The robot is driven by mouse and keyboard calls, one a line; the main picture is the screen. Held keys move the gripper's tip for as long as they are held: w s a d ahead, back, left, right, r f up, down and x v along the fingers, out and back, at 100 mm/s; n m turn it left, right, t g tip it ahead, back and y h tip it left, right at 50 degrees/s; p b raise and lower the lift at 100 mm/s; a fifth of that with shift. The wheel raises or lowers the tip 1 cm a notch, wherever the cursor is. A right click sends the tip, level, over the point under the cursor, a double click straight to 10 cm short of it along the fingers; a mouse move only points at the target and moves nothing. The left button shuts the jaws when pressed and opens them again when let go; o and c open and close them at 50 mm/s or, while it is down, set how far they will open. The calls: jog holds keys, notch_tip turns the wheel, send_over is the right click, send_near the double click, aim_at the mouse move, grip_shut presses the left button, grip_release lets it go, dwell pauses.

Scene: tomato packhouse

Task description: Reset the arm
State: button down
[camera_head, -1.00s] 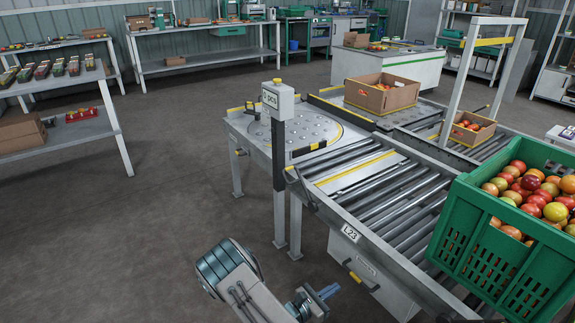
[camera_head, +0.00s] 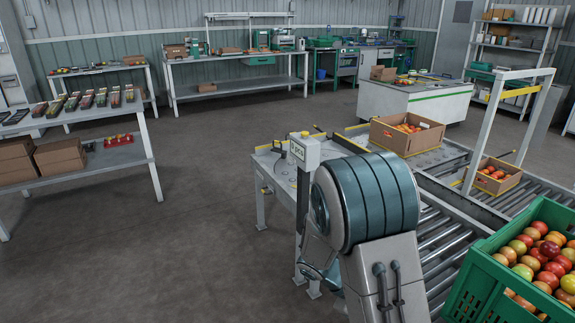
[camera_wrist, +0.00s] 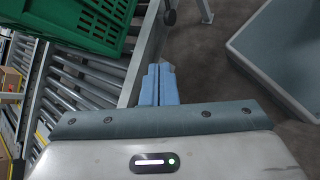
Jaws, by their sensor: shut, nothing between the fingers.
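My gripper (camera_wrist: 160,84) shows in the wrist view as two blue fingers pressed together, with nothing between them. It hangs over the floor beside the roller conveyor (camera_wrist: 78,68). In the head view my raised arm fills the lower middle and hides part of the conveyor (camera_head: 436,240); the gripper itself cannot be seen there.
A green crate (camera_head: 478,277) of tomatoes sits on the conveyor at the right; a green crate (camera_wrist: 75,22) also shows in the wrist view. A display post (camera_head: 304,152) stands close behind my arm. Cardboard boxes (camera_head: 400,140) sit farther back. The floor at left (camera_head: 180,235) is open.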

jog(key=s+a+r+m+t+y+p, duration=0.1)
jog(key=s+a+r+m+y+p, duration=0.1)
jog(key=r, duration=0.7)
jog(key=s+a+r+m+t+y+p, duration=0.2)
jog(key=s+r+p, duration=0.4)
jog(key=r, duration=0.3)
jog(key=s+a+r+m+t+y+p, duration=0.2)
jog(key=s+r+m+y+p, duration=0.2)
jog(key=r, duration=0.6)
jog(key=shift+s+a+m+y, duration=0.2)
jog(key=shift+a+m+y, duration=0.1)
jog(key=shift+y, duration=0.6)
jog(key=shift+r, duration=0.1)
